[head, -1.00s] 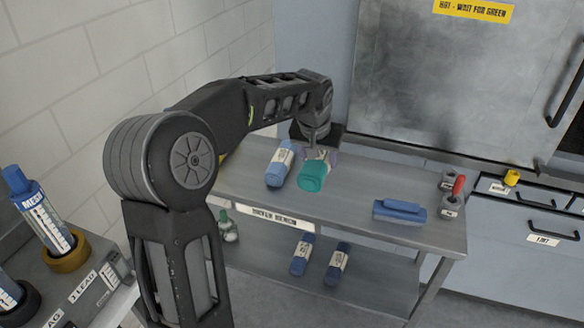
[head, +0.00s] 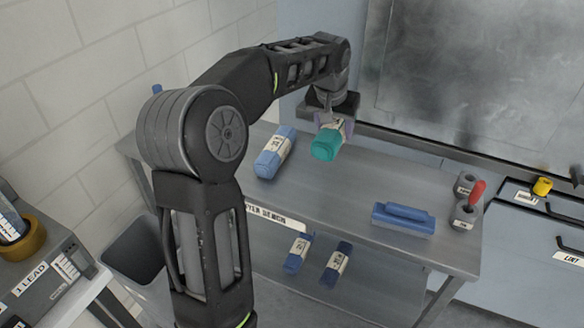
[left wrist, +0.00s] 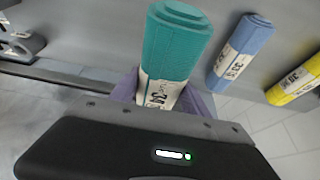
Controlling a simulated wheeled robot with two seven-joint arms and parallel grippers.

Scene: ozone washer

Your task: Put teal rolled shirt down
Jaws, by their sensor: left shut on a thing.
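The teal rolled shirt (head: 327,145) has a white label band and is held by my left gripper (head: 333,122). It appears to hang just above the grey metal table (head: 345,195), right of a blue roll. In the left wrist view the teal rolled shirt (left wrist: 180,45) sticks out between the purple fingers (left wrist: 165,95), which are shut on its labelled part. My right gripper is not in view.
A blue roll (head: 275,152) lies on the table to the left. Two blue rolls (head: 298,253) (head: 337,265) lie on the lower shelf. The table's middle is clear. A yellow roll (left wrist: 297,80) shows in the wrist view.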

